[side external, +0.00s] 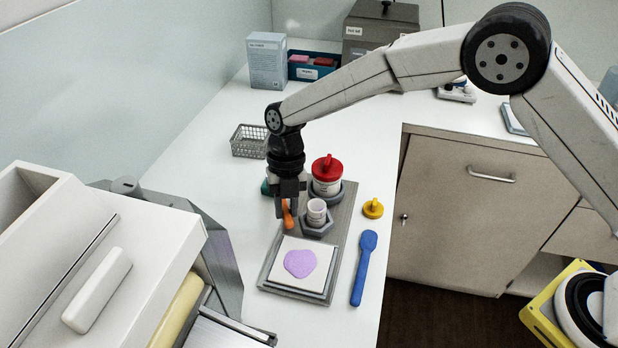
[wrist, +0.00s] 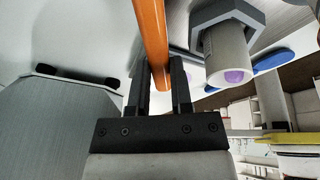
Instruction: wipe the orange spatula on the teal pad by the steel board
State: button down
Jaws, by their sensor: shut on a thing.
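My gripper (side external: 287,208) points down over the left edge of the steel board (side external: 346,226) and is shut on the orange spatula (side external: 288,216). In the wrist view the orange spatula (wrist: 152,40) runs between the two fingers (wrist: 160,85). Its far end is out of the wrist frame, and my gripper hides part of it in the side view. A small teal patch, which looks like the teal pad (side external: 265,187), shows just left of my gripper. Most of it is hidden behind my gripper, so I cannot tell whether the spatula touches it.
On the board stand a small white cup (side external: 316,210) in a grey hexagonal holder, a red-lidded jar (side external: 327,177) and a white plate (side external: 279,270) with a purple blob. A blue spatula (side external: 364,268) and yellow cap (side external: 373,209) lie to the right. A wire basket (side external: 248,141) stands behind left.

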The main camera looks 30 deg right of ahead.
jog(key=shift+w+d, duration=0.25)
jog(key=shift+w, duration=0.5)
jog(key=shift+s, duration=0.2)
jog(key=shift+s+a, duration=0.25)
jog(key=shift+s, duration=0.3)
jog(key=shift+w, duration=0.1)
jog(key=shift+w+d, duration=0.25)
jog(key=shift+w, duration=0.4)
dwell(0.5)
jog(key=shift+r, duration=3)
